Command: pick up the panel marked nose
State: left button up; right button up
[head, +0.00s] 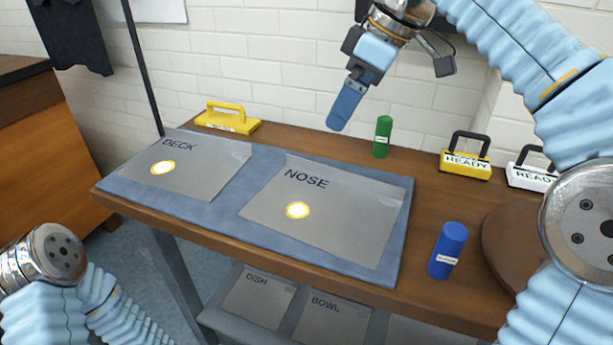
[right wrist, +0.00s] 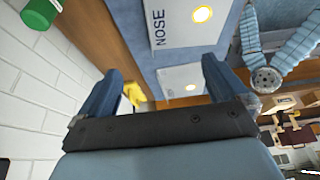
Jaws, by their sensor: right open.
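The grey panel marked NOSE (head: 325,225) lies flat on a blue mat (head: 264,170) on the wooden table. It has a yellow-ringed white disc near its middle left. It also shows at the top of the right wrist view (right wrist: 190,25). My right gripper (head: 340,122) hangs in the air behind the panel, in front of the white wall, apart from it. In the right wrist view its two blue fingers (right wrist: 158,85) are spread with nothing between them held. My left gripper is out of view; only part of that arm shows at lower left.
The DECK panel (head: 190,175) lies left of NOSE on the mat. A yellow handled block (head: 228,120), a green cylinder (head: 382,137), a blue cylinder (head: 447,250) and two READY signs (head: 466,162) stand around. DISH (head: 258,298) and BOWL (head: 333,322) panels lie on a lower shelf.

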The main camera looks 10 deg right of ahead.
aim_at(350, 216)
jog(key=k, duration=1.5)
